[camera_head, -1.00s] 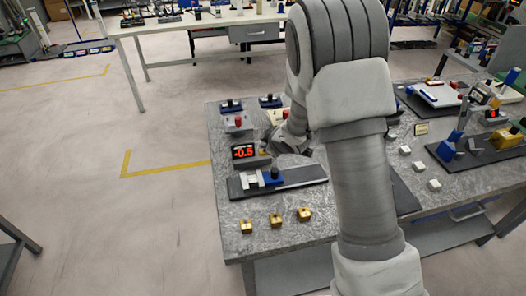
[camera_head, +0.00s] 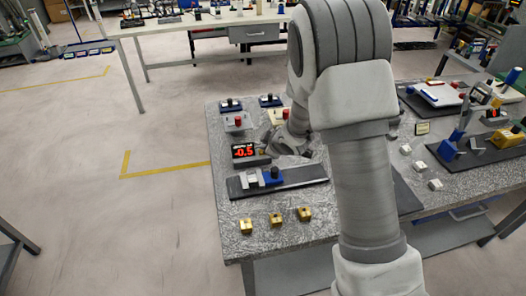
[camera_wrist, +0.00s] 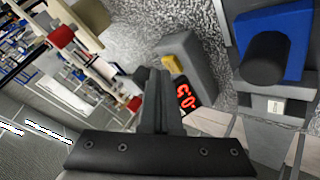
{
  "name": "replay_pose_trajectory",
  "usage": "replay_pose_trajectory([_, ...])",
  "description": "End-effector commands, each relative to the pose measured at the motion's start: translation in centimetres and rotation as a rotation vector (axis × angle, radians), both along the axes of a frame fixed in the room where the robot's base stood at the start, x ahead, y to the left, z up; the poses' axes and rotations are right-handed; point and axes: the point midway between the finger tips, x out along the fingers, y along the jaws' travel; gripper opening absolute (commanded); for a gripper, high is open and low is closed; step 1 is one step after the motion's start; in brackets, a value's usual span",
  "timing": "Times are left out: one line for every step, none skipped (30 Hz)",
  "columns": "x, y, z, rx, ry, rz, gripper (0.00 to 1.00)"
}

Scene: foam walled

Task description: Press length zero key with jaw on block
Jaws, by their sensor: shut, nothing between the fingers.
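The readout box (camera_head: 249,152) shows red digits "-0.5" and stands behind the dark rail. In the wrist view, its lit display (camera_wrist: 187,97) sits beside a yellow key (camera_wrist: 174,64) on the same grey case. My gripper (camera_wrist: 152,75) is shut and empty, its fingertips just beside the yellow key in the picture; I cannot tell whether they touch it. In the head view my gripper (camera_head: 268,146) is at the right of the readout, partly hidden by my arm. The blue jaw (camera_head: 271,179) with a dark knob sits on the rail beside a pale grey block (camera_head: 251,181).
Several brass blocks (camera_head: 275,218) lie along the front of the grey table (camera_head: 231,222). A red-topped box (camera_head: 238,122) stands behind the readout. Small white blocks (camera_head: 419,166) and a blue-and-grey device (camera_head: 449,150) are right of my arm. Open floor lies left.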

Motion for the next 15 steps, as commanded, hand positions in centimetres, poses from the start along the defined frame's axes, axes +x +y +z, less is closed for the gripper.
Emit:
replay_pose_trajectory([0.00,-0.01,-0.01,0.000,0.000,0.000,0.00])
replay_pose_trajectory([0.00,-0.01,-0.03,0.000,0.000,0.000,0.00])
replay_pose_trajectory([0.00,-0.01,-0.06,0.000,0.000,0.000,0.00])
replay_pose_trajectory([0.01,-0.01,-0.08,0.000,0.000,0.000,0.00])
replay_pose_trajectory([0.00,-0.01,-0.12,0.000,0.000,0.000,0.00])
replay_pose_trajectory([0.01,-0.01,-0.16,0.000,0.000,0.000,0.00])
replay_pose_trajectory([0.01,-0.01,-0.20,0.000,0.000,0.000,0.00])
replay_pose_trajectory([0.00,-0.01,-0.23,0.000,0.000,0.000,0.00])
replay_pose_trajectory([0.01,-0.01,-0.28,0.000,0.000,0.000,0.00])
replay_pose_trajectory([0.01,-0.01,-0.32,0.000,0.000,0.000,0.00])
replay_pose_trajectory([0.01,-0.02,-0.34,0.000,0.000,0.000,0.00])
replay_pose_trajectory([0.01,-0.01,-0.40,0.000,0.000,0.000,0.00])
replay_pose_trajectory([0.01,-0.02,-0.43,0.000,0.000,0.000,0.00])
replay_pose_trajectory([0.01,-0.01,-0.46,0.000,0.000,0.000,0.00])
replay_pose_trajectory([0.01,-0.02,-0.50,0.000,0.000,0.000,0.00])
